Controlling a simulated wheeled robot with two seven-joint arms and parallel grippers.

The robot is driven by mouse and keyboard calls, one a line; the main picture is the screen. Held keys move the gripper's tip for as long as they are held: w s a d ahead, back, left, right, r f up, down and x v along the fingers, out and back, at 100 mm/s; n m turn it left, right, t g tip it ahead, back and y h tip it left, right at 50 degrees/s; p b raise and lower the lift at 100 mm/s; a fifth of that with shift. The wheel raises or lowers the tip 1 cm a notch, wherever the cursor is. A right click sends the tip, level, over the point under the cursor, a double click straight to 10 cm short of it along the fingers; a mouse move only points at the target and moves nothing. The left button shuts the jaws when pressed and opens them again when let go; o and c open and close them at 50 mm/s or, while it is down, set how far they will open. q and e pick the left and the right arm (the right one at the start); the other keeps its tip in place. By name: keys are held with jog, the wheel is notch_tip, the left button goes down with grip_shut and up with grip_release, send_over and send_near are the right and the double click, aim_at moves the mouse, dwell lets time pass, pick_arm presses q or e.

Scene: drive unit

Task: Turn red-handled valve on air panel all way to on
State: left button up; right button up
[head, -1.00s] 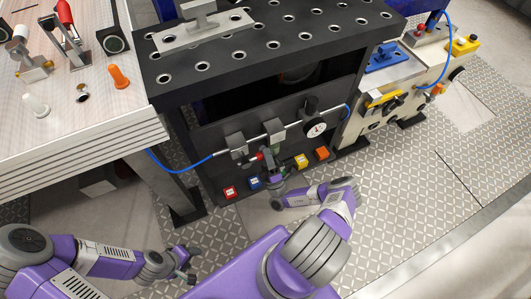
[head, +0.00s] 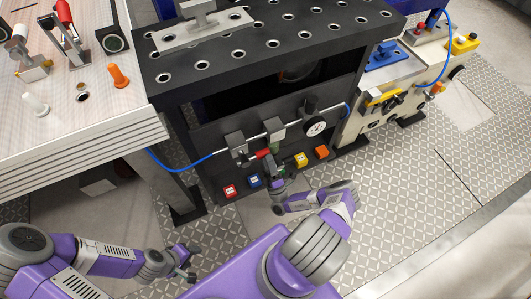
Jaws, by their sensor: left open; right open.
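The air panel (head: 222,172) is the dark front of the black drive unit, with a silver pipe, blue hose, two grey blocks and a round gauge (head: 316,127). The red valve handle (head: 263,154) sits just below the pipe, between the two blocks, and lies roughly sideways. My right gripper (head: 273,169) is open, right at the handle and just below it; whether it touches the handle I cannot tell. My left gripper (head: 188,264) is open and empty over the floor at lower left, away from the panel.
Red (head: 230,191), blue (head: 254,181), yellow (head: 300,160) and orange (head: 321,152) blocks line the panel's lower edge, close to my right gripper. A white worktable (head: 75,140) stands at left and a cream machine (head: 395,100) at right. The floor in front is clear.

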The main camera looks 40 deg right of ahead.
jog(key=v, duration=0.5)
jog(key=shift+r, duration=0.1)
dwell(0.3)
